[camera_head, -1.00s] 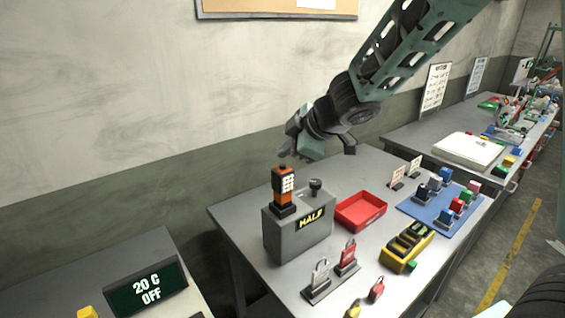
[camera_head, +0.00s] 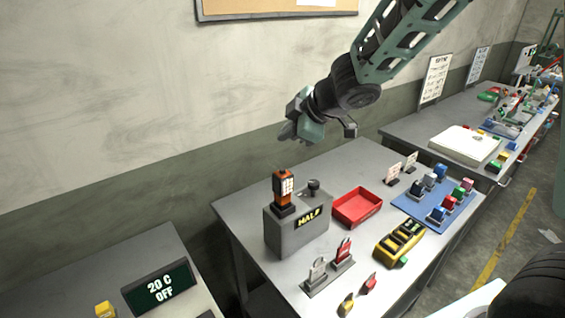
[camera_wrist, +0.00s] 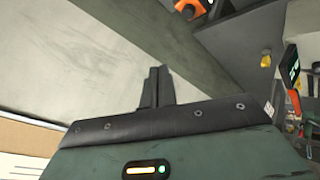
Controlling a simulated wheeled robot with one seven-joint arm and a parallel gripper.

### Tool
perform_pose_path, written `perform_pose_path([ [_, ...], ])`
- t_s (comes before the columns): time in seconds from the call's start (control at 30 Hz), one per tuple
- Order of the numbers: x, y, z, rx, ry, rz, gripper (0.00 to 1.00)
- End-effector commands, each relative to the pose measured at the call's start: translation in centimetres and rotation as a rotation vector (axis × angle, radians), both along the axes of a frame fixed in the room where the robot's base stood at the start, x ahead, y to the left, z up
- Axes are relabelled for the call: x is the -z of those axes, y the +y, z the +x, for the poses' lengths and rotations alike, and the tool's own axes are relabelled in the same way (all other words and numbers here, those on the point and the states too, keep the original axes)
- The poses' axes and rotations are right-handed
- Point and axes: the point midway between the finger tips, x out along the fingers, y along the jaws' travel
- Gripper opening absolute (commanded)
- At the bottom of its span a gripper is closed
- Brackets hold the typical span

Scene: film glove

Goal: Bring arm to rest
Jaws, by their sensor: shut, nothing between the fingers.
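My gripper (camera_head: 285,133) is shut and empty in the head view. It hangs in the air above the back left of the grey table (camera_head: 235,210), near the wall. My arm reaches down to it from the top right. In the wrist view the shut fingers (camera_wrist: 156,88) point up the picture toward the wall, with nothing between them. Below the gripper, the orange handheld device (camera_head: 282,190) stands upright on the grey HALB-like labelled box (camera_head: 285,238), clear of the fingers.
A red tray (camera_head: 357,222), a blue mat with several blocks (camera_head: 410,208) and a yellow-black holder (camera_head: 388,250) lie on the table. Two padlocks stand in front. The air around the gripper is free.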

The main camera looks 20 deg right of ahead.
Motion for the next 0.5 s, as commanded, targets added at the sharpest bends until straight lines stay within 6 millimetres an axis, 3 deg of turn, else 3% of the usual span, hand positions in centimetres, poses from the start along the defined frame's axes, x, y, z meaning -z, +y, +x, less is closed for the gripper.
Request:
perform_pose_path([
  [0.37, 0.4, 0.3, -0.2, 0.01, 0.002, 0.001, 0.0],
  [0.5, 1.9, 1.5, -1.7, 0.096, 0.027, 0.012, 0.0],
])
